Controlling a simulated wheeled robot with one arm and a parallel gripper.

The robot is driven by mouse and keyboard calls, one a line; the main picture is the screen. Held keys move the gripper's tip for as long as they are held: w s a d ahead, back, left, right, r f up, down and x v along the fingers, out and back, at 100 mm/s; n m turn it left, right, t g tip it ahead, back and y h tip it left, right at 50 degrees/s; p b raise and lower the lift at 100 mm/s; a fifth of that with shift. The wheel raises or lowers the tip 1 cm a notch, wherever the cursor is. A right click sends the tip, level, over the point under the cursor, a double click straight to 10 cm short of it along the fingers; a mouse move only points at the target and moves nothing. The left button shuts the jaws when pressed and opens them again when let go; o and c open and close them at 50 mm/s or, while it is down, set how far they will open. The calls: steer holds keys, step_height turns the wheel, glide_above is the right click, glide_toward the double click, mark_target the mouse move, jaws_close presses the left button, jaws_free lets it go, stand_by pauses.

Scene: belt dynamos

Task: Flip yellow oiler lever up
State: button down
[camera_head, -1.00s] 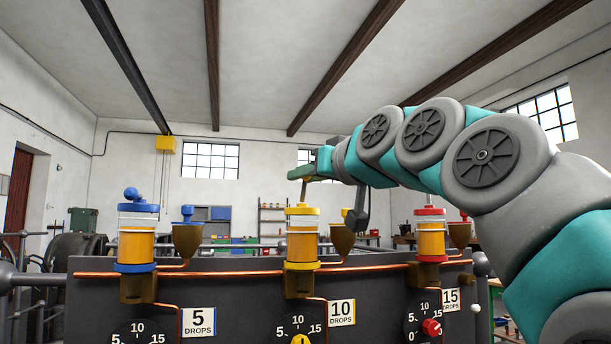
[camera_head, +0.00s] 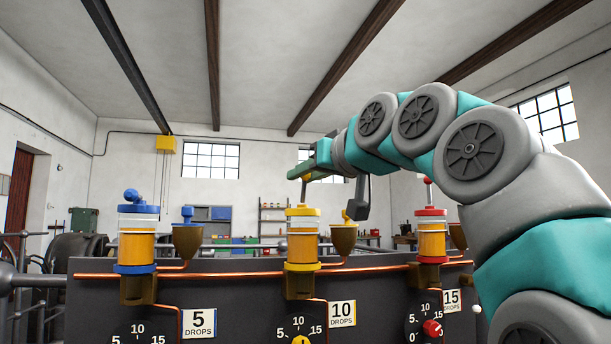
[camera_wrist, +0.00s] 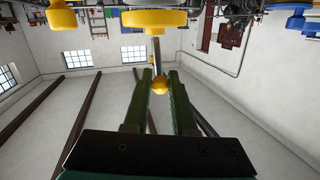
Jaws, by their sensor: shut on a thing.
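The yellow oiler (camera_head: 302,240) stands in the middle of the row in the head view, with amber oil in its glass. Its lever (camera_head: 304,192) is a thin metal stem standing up from the yellow cap. My gripper (camera_head: 307,174) is above the cap at the top of this stem. In the wrist view my gripper (camera_wrist: 160,76) is shut on the lever, with its green fingers on either side. The lever's yellow ball (camera_wrist: 159,86) shows between the fingers, below the yellow cap (camera_wrist: 154,20).
A yellow-topped brass cup (camera_head: 344,238) stands close to the yellow oiler. Above the oilers is open space.

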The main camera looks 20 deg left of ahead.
steer(key=shift+s+r, duration=0.1)
steer(key=shift+r, duration=0.1)
steer(key=shift+f, duration=0.25)
steer(key=c, duration=0.7)
jaws_free()
steer(key=shift+c, duration=0.2)
steer(key=b+v, duration=0.1)
steer(key=v, duration=0.6)
steer(key=shift+s+d+b, duration=0.3)
steer(key=shift+r, duration=0.15)
